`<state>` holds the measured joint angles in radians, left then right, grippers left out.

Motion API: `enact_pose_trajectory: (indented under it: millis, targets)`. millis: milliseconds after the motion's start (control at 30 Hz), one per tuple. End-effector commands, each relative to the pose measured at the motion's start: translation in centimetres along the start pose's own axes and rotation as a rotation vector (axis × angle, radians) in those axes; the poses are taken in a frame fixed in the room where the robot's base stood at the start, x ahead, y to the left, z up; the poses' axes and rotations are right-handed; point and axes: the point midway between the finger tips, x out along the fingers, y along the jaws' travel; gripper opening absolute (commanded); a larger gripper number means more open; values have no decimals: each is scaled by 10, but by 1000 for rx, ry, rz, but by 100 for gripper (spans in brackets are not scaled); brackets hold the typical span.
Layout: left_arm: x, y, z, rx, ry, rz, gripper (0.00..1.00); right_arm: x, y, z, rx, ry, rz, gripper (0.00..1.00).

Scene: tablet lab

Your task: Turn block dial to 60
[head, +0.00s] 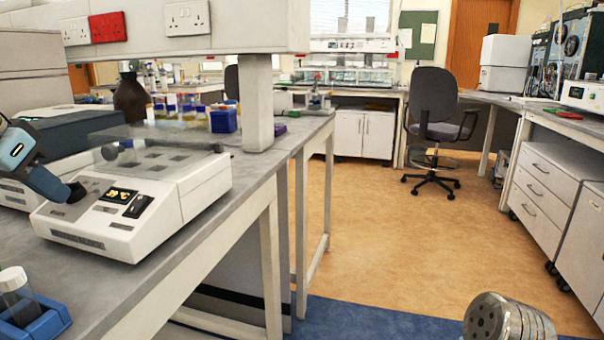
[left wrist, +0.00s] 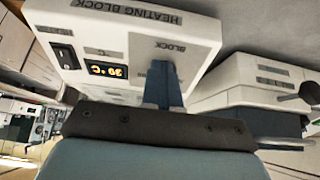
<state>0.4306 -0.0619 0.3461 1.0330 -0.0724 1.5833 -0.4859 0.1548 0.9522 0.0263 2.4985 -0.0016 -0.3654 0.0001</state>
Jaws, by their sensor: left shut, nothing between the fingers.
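The heating block (head: 185,190) is a white bench unit with a clear lid, on the left bench. Its lit display (head: 118,196) shows orange digits that look like 39 °C; it also shows in the left wrist view (left wrist: 107,71). A BLOCK label (left wrist: 171,46) is on its front panel. My left gripper (head: 76,192) is shut and empty, with its tips at the left part of the panel. In the left wrist view its fingers (left wrist: 162,68) are just below the BLOCK label. The block dial is hidden behind them, and I cannot tell if they touch it.
A black switch (head: 139,206) is right of the display. A second white unit with a dark top (head: 80,128) stands behind. A blue rack with a capped tube (head: 35,318) is at the front left. A shelf post (head: 258,105) rises behind the block. The floor to the right is open.

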Motion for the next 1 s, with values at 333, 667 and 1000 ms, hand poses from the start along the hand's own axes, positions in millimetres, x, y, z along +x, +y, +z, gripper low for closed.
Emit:
enact_pose_trajectory:
  millis: [333,667,1000]
  targets:
    - [0,0,0,1,5,0,0,1,0,0,0,0,0,0]
    - [-8,2,4,0,3,-1,0,-2,-1,0,0,0,0,0]
    - [-51,2,-7,2,4,-1,0,-32,-12,0,0,0,0,0]
